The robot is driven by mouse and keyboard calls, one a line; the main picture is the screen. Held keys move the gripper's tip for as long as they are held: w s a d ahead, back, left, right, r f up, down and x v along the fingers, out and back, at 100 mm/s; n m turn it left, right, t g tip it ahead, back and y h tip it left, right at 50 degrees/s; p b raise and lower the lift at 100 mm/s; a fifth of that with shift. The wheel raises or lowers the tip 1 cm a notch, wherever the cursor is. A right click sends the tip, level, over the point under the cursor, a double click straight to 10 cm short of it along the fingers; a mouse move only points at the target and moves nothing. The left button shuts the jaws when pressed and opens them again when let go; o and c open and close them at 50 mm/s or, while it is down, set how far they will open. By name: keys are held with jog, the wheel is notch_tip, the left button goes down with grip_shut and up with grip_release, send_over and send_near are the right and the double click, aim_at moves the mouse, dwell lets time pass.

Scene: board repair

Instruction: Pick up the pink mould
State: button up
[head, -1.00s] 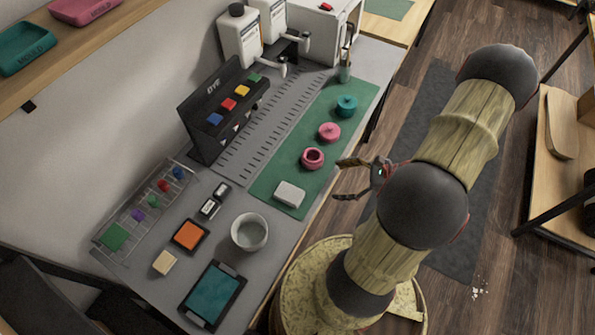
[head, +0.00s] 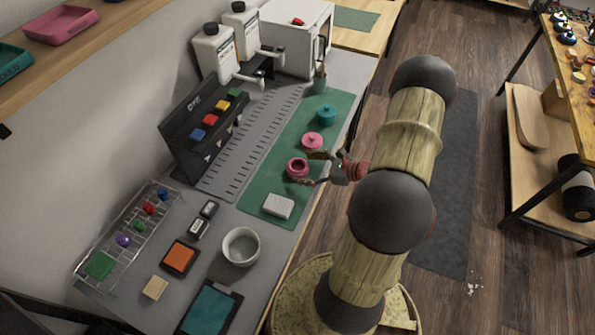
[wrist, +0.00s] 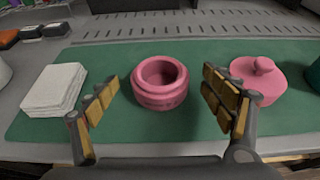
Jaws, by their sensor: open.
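A pink tray (head: 60,24), of the kind lettered as a mould, lies on the wooden shelf at the upper left. A round pink pot (head: 298,168) with a hollow top stands upright on the green mat (head: 262,188). The pot is central in the wrist view (wrist: 160,90). A pink knobbed lid (head: 312,140) lies behind it, and to its right in the wrist view (wrist: 258,82). My gripper (head: 309,169) is open and empty, low at the mat's right edge. Its fingers (wrist: 158,88) flank the pot with gaps on both sides; contact is not visible.
A teal lidded piece (head: 326,113) stands farther back. A grey bowl (head: 240,246), dye rack (head: 205,135) and white bottles (head: 213,55) share the bench.

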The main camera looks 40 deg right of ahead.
jog(key=shift+w+a+f, duration=0.25)
jog(key=shift+w+f, duration=0.05)
jog(key=shift+w, duration=0.3)
jog(key=shift+c, duration=0.2)
jog(key=c, duration=1.3)
